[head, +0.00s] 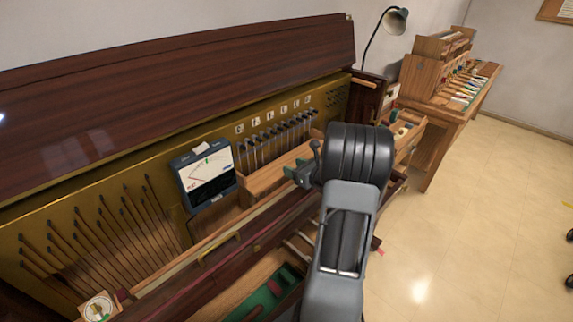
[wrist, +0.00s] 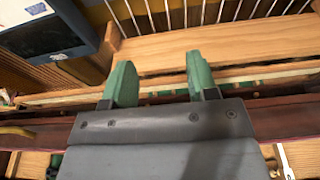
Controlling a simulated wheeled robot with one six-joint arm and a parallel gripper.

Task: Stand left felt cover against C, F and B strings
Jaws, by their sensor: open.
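The strings (head: 275,138) stand in a row at the middle of the gold plate, under small label plates (head: 268,115) whose letters are too small to read. Their lower ends show at the top of the wrist view (wrist: 190,12). My gripper (head: 303,172) is at the front of the wooden ledge (head: 262,180) below the strings. In the wrist view my gripper (wrist: 158,75) has its two green fingers apart with nothing held between them. I cannot make out the left felt cover for certain. Green lining (head: 265,300) shows in an open compartment below, partly hidden by my arm.
A meter (head: 203,175) stands left of the strings, close to the ledge. Slanted wooden hammers (head: 100,235) fill the left side. A dark rail with a brass handle (head: 220,246) runs along the front. A lamp (head: 393,20) and a workbench (head: 440,100) stand beyond at right.

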